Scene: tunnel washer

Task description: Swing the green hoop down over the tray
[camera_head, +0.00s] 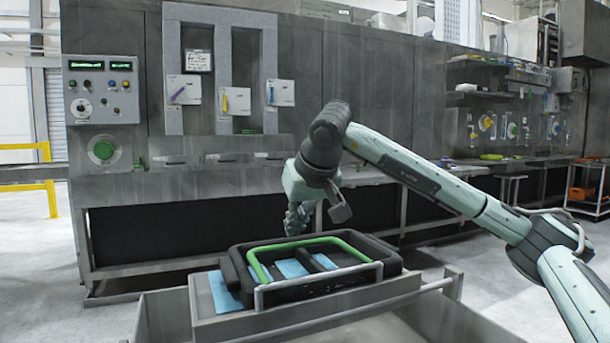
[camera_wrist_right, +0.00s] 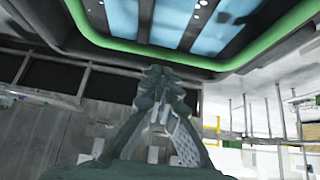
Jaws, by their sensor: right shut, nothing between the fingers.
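The green hoop (camera_head: 320,238) lies low over the black tray (camera_head: 388,262), close to level with its rim. I cannot tell whether it touches the tray all round. Light blue panels (camera_head: 291,268) show inside the hoop. My right gripper (camera_head: 297,226) is shut and empty, pointing down at the far side of the tray near the hoop's back bar. My left gripper is not in view.
The tray rests on a grey stand (camera_head: 205,312) with a metal rail in front. Behind is a grey machine wall with a control panel (camera_head: 102,90) and several switch boxes. A yellow rail (camera_head: 50,187) stands at the left. Floor is clear at the left.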

